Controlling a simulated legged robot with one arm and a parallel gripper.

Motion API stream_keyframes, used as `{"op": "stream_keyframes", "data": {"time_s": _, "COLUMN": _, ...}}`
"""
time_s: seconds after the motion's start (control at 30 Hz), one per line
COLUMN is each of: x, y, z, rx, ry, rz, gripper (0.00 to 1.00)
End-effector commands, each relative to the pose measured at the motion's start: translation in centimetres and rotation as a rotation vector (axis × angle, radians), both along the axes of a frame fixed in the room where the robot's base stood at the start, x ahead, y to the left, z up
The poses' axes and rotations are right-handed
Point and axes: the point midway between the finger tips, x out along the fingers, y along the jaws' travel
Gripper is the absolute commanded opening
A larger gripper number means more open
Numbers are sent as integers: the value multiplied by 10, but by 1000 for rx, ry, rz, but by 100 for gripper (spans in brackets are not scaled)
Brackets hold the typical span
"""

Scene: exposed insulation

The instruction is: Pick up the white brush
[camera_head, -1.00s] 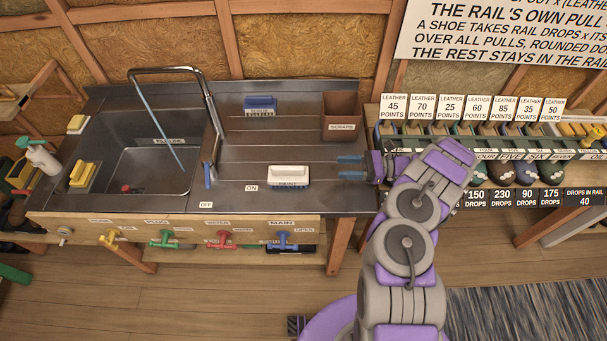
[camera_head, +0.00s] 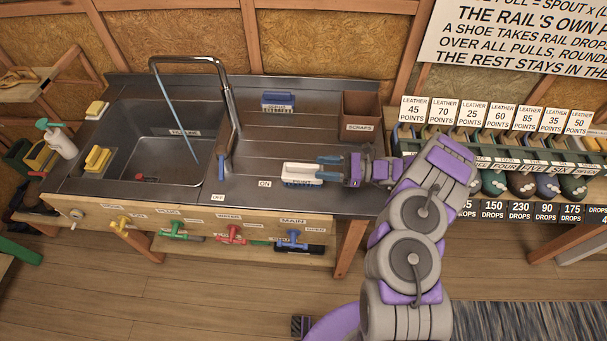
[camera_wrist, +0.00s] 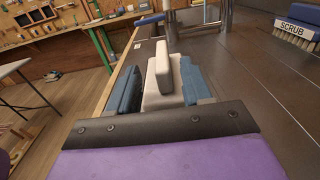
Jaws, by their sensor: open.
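The white brush (camera_head: 298,172) lies on the metal counter right of the sink, near the counter's front edge, with a printed label on its front. My gripper (camera_head: 328,167) reaches in from the right, its two blue fingers parted at the brush's right end. In the wrist view the white brush (camera_wrist: 162,80) shows its raised grip between the two blue fingers of my gripper (camera_wrist: 160,88). I cannot tell whether the fingers touch it.
A blue brush (camera_head: 278,101) labelled SCRUB stands farther back, also in the wrist view (camera_wrist: 298,28). A brown SCRAPS bin (camera_head: 360,115) stands at the back right. The tap (camera_head: 228,110) and sink (camera_head: 160,150) lie to the left. The counter between the brushes is clear.

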Motion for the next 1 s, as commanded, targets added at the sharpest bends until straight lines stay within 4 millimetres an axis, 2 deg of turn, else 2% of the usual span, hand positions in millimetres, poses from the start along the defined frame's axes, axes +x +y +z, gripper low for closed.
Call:
{"op": "stream_keyframes", "data": {"time_s": 0.17, "x": 2, "y": 15, "z": -5, "rx": 0, "ry": 1, "rz": 2, "gripper": 49}}
{"op": "stream_keyframes", "data": {"time_s": 0.4, "x": 5, "y": 47, "z": -8, "rx": 0, "ry": 2, "rz": 1, "gripper": 49}}
{"op": "stream_keyframes", "data": {"time_s": 0.67, "x": 6, "y": 51, "z": -7, "rx": -1, "ry": 2, "rz": -1, "gripper": 49}}
{"op": "stream_keyframes", "data": {"time_s": 1.0, "x": 6, "y": 50, "z": -7, "rx": -1, "ry": 1, "rz": -1, "gripper": 16}}
